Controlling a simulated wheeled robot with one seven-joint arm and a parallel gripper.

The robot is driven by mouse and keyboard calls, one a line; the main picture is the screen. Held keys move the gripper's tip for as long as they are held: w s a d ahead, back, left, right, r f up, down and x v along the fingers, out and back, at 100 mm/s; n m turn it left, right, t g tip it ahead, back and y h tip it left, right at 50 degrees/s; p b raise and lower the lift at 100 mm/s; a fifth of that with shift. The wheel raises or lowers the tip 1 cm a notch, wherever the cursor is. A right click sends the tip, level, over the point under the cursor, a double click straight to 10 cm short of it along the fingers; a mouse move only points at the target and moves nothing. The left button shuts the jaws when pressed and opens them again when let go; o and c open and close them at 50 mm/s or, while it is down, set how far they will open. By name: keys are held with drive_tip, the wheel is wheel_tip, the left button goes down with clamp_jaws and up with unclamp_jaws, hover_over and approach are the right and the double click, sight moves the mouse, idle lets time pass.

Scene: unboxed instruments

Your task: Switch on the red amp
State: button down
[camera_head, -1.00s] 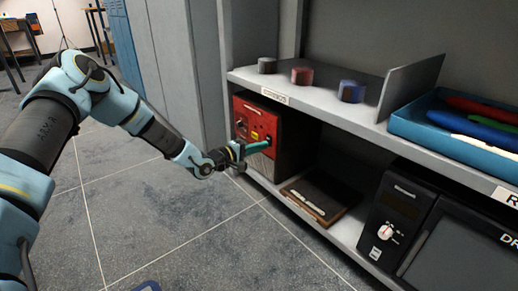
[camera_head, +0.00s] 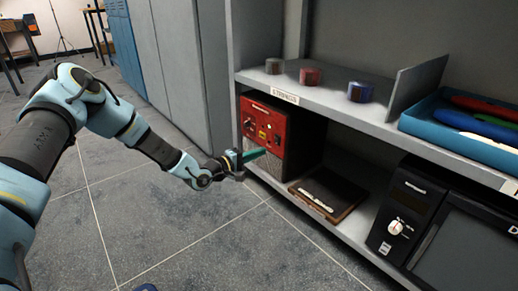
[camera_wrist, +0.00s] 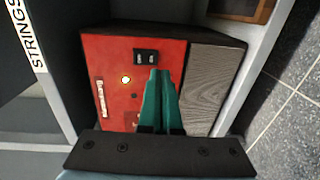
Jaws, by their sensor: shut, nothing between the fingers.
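The red amp (camera_head: 262,118) stands on the lower shelf at its left end. Its red panel carries a white label, and a grey grille lies beside it. I cannot tell the switch positions. My gripper (camera_head: 263,152) is shut and empty in front of the amp's lower front. In the wrist view its green fingertips (camera_wrist: 160,74) point at the panel just below the switch and hide part of the panel. I cannot tell whether they touch it.
A brown flat case (camera_head: 328,192) lies right of the amp, then a black device (camera_head: 405,205) with a white knob. The upper shelf (camera_head: 330,92) overhangs the amp and holds three small cylinders and a blue tray (camera_head: 425,122). Grey lockers stand left; the floor in front is clear.

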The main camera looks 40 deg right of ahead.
drive_tip(key=a+f+p, duration=0.1)
drive_tip(key=a+p, duration=0.2)
drive_tip(key=a, duration=0.6)
drive_tip(key=shift+w, duration=0.2)
drive_tip(key=w+a+r+m+t+y+p, duration=0.1)
drive_tip(key=w+a+r+t+y+p, duration=0.2)
drive_tip(key=a, duration=0.4)
drive_tip(key=w+a+r+m+y, duration=0.1)
drive_tip(key=w+a+r+y, duration=0.25)
drive_tip(key=w+a, duration=0.3)
drive_tip(key=w+a+r+m+t+y+p, duration=0.15)
drive_tip(key=w+a+y, duration=0.25)
drive_tip(key=a, duration=0.4)
drive_tip(key=s+a+r+n+y+p, duration=0.1)
drive_tip(key=s+a+r+y+p, duration=0.15)
drive_tip(key=a+r, duration=0.65)
drive_tip(key=s+a+r+n+y+p, duration=0.1)
drive_tip(key=s+a+r+y, duration=0.3)
drive_tip(key=a, duration=0.8)
drive_tip(key=s+a+r+n+g+p, duration=0.1)
drive_tip(key=s+a+r+g+p, duration=0.1)
drive_tip(key=s+a+r, duration=0.6)
wheel_tip(320, 180, up, 37)
drive_tip(key=d+p, duration=0.1)
drive_tip(key=p, duration=3.6)
drive_tip(key=shift+s+d+f, duration=0.2)
